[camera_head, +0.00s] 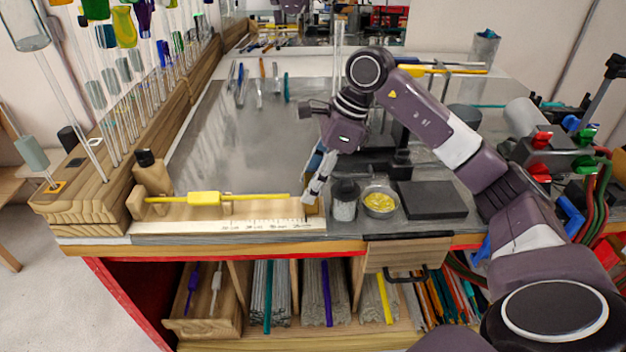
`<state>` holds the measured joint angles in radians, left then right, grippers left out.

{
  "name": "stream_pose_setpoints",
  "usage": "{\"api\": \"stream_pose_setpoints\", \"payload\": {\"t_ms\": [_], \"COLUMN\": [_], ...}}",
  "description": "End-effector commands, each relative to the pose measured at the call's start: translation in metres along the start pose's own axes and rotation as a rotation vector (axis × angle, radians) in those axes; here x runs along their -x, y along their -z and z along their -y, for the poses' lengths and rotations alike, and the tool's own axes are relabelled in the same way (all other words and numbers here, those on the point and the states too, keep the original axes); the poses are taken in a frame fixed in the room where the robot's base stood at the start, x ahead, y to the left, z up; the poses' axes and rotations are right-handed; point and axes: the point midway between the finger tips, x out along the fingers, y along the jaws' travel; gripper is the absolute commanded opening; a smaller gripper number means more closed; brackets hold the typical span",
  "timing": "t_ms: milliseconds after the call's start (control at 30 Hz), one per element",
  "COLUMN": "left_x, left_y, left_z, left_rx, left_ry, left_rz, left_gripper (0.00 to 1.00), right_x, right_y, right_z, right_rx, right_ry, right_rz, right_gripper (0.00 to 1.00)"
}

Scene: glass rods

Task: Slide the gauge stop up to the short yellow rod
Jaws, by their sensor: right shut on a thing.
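A yellow rod (250,197) with a thicker yellow middle part lies across the wooden gauge (160,213), along a white scale strip (215,226) at the table's front edge. Its left end is by the gauge's wooden end block (136,203). My right gripper (309,198) reaches down at the gauge's right end and is shut on what appears to be the gauge stop, which its fingers mostly hide. The fingers are just right of the rod's right tip. I cannot tell whether stop and rod touch. My left gripper is not in view.
A wooden rack (80,203) with upright glass rods lines the left. The grey tabletop (225,150) behind the gauge is mostly clear.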

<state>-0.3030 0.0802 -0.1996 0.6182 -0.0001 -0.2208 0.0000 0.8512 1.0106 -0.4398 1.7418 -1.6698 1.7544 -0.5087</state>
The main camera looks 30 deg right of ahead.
Motion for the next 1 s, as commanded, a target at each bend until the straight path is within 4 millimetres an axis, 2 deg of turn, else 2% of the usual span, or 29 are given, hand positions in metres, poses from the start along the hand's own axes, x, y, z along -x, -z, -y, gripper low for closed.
{"api": "stream_pose_setpoints", "payload": {"t_ms": [100, 200, 500, 533, 700, 1000], "left_x": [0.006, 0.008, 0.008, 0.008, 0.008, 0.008], "left_y": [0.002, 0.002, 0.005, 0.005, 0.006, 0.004], "left_z": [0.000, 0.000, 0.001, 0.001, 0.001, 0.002], "left_rx": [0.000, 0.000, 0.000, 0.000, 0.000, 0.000], "left_ry": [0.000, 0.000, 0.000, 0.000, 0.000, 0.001], "left_rz": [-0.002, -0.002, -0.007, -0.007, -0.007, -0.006], "left_gripper": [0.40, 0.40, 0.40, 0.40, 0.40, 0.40], "right_x": [-0.005, -0.010, -0.013, -0.012, -0.013, -0.011], "right_y": [-0.022, -0.033, -0.036, -0.036, -0.035, -0.035], "right_z": [0.001, 0.000, 0.001, 0.001, 0.001, 0.000], "right_rx": [0.000, 0.000, -0.001, 0.000, 0.000, 0.000], "right_ry": [0.001, 0.001, 0.004, 0.004, 0.003, 0.002], "right_rz": [0.006, 0.005, 0.006, 0.006, 0.004, 0.002], "right_gripper": [0.00, 0.00, 0.00, 0.41, 0.58, 0.58]}}
